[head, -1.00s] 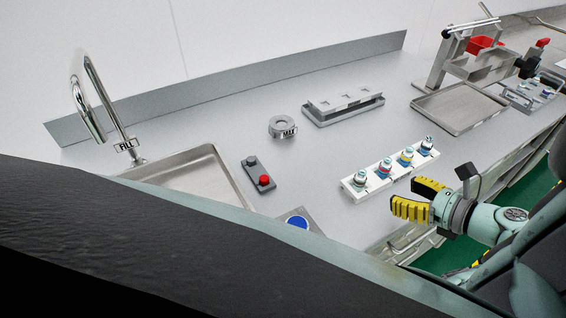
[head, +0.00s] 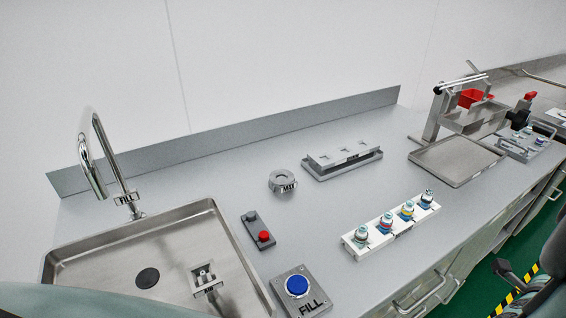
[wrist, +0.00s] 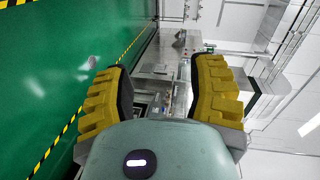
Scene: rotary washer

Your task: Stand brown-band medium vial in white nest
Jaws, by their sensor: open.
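Several small vials stand upright in a row of white nests (head: 396,232) on the bench in the head view. Their bands look pale, blue, yellow and dark; the vials include a front-left one (head: 361,234), a yellow-banded one (head: 407,209) and a dark-topped one (head: 427,197). I cannot make out a brown band on any of them. My gripper (wrist: 162,88) shows in the wrist view with its two yellow fingers spread wide and nothing between them.
A sink (head: 110,248) with a faucet is at left, beside a blue FILL button (head: 297,285) and a red button (head: 264,236). A grey ring (head: 283,180) and slotted rack (head: 343,158) stand behind. A metal tray (head: 455,165) and a second rack (head: 525,145) are at right.

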